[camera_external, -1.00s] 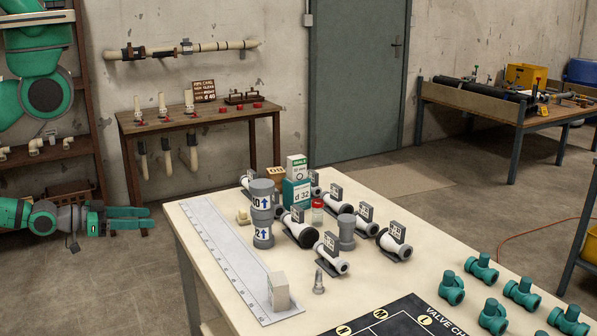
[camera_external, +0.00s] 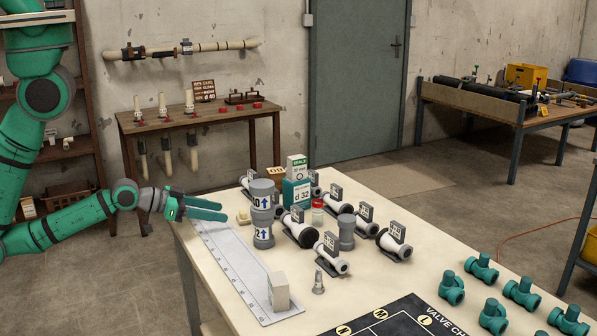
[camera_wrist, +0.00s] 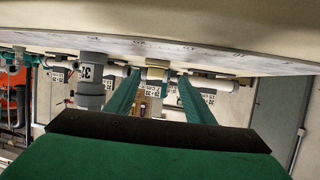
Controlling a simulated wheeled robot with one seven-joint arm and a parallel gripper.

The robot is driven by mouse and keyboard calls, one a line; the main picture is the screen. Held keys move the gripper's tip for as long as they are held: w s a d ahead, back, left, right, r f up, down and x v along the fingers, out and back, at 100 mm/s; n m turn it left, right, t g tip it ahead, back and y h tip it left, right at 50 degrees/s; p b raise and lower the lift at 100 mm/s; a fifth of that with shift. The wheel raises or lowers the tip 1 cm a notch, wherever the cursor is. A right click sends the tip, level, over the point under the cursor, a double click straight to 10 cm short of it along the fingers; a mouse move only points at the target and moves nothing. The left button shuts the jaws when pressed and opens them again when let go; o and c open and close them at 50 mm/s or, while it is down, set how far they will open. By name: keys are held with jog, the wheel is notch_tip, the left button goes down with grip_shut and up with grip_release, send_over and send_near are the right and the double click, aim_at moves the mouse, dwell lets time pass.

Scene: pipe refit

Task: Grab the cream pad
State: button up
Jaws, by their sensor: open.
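The small cream pad (camera_external: 243,217) lies on the far left part of the table, beside the grey stacked cylinders. In the wrist view a cream piece (camera_wrist: 157,70), which appears to be the pad, sits between and beyond my fingertips. My gripper (camera_external: 226,210) is open and empty, low over the table's left edge, with its fingers pointing right toward the pad. A short gap seems to remain between fingertips and pad. The wrist picture is upside down, with the tabletop along its top.
Grey cylinders (camera_external: 263,215) stand just right of the pad, with a teal box (camera_external: 296,194) and several white pipe valves (camera_external: 298,228) beyond. A long pale ruler (camera_external: 233,266) runs along the left edge, with a whitish block (camera_external: 278,291) at its near end.

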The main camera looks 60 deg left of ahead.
aim_at(240, 212)
jog(key=shift+w+d+r, duration=0.2)
jog(key=shift+w, duration=0.3)
jog(key=shift+w+d+r, duration=0.15)
jog(key=shift+w+r, duration=0.05)
jog(key=shift+w, duration=0.3)
jog(key=shift+w+d+f, duration=0.1)
jog(key=shift+w, duration=0.35)
jog(key=shift+x, duration=3.4)
jog(key=shift+d+f, duration=0.1)
jog(key=c, duration=0.8)
